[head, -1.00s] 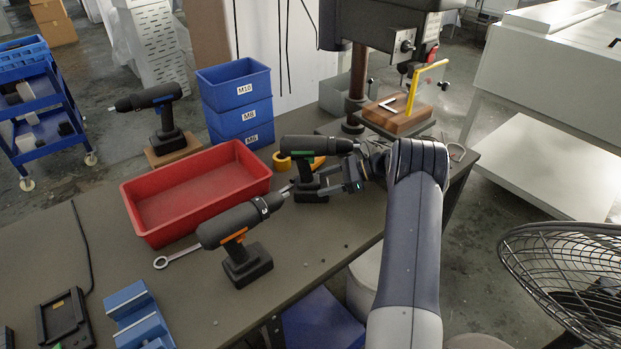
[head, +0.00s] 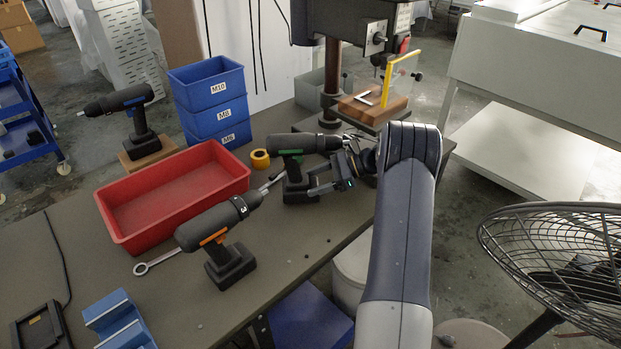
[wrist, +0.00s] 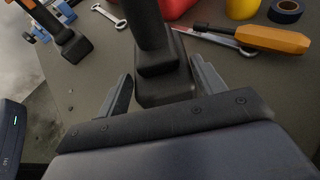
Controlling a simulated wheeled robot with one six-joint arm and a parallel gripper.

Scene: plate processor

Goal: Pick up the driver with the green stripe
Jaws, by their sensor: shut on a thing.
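The driver with the green stripe (head: 288,144) is upright near the right part of the bench in the head view, its chuck pointing right. My gripper (head: 318,182) reaches it from the right, low at its handle and base. In the wrist view its black handle and base (wrist: 163,78) stand between the two fingers of my gripper (wrist: 163,92), which is shut on it. Whether its base touches the bench cannot be told. A driver with an orange stripe (head: 215,228) stands nearer on the bench. A driver with a blue stripe (head: 128,102) stands at the back left.
A red tray (head: 120,228) lies left of the held driver. An orange-handled screwdriver (wrist: 262,38) lies close by. A fan (head: 560,255) stands at the right.

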